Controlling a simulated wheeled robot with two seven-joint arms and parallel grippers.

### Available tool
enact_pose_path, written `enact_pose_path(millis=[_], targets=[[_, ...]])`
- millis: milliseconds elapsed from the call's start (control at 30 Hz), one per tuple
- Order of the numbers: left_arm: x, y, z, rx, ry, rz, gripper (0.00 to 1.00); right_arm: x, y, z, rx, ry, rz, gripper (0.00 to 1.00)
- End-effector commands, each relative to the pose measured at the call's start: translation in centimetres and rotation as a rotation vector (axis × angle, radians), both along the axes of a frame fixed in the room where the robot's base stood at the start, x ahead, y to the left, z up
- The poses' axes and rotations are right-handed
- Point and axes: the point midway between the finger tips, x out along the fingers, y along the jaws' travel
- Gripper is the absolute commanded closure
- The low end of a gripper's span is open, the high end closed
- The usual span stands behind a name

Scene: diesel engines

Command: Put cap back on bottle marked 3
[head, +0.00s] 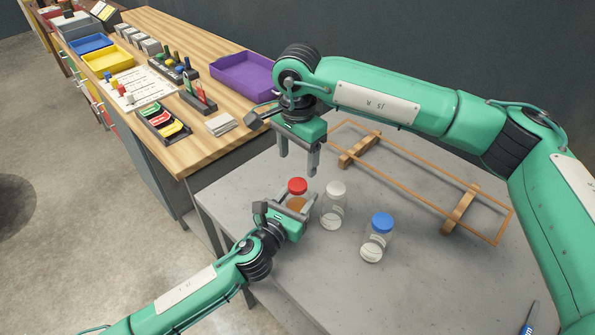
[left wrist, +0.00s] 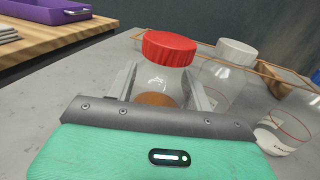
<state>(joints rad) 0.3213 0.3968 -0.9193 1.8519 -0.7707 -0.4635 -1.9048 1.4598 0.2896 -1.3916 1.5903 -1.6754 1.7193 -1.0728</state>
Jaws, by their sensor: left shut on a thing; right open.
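Three clear bottles stand on the grey table: one with a red cap (head: 297,186) and brown contents, one with a white cap (head: 335,188), one with a blue cap (head: 382,222). The numbers on their labels are too small to read. My left gripper (head: 300,208) is shut around the body of the red-capped bottle (left wrist: 158,80), below the red cap (left wrist: 169,48). The white-capped bottle (left wrist: 222,78) stands just beyond it in the left wrist view. My right gripper (head: 298,162) is open and empty, fingers pointing down, above and a little behind the red cap.
Behind the bottles lies a copper-coloured rod frame (head: 395,183) on wooden blocks (head: 460,210). A wooden bench at the left holds a purple tray (head: 245,75), a yellow tray (head: 110,58) and small tools. A blue-and-grey item (head: 530,318) lies at the lower right. The front table is mostly clear.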

Motion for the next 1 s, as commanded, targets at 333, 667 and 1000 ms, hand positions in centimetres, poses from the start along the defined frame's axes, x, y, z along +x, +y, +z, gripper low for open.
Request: enact_pose_path(millis=[333, 667, 1000], targets=[[0.0, 0.0, 0.0, 0.0, 0.0, 0.0, 1.0, 0.0, 0.0, 4.6, 0.0, 0.0, -0.001, 0.34], [0.0, 0.0, 0.0, 0.0, 0.0, 0.0, 0.44, 0.0, 0.0, 4.8, -0.001, 0.001, -0.001, 0.34], [0.0, 0.0, 0.0, 0.0, 0.0, 0.0, 0.23, 0.0, 0.0, 4.7, -0.001, 0.001, 0.0, 0.34]])
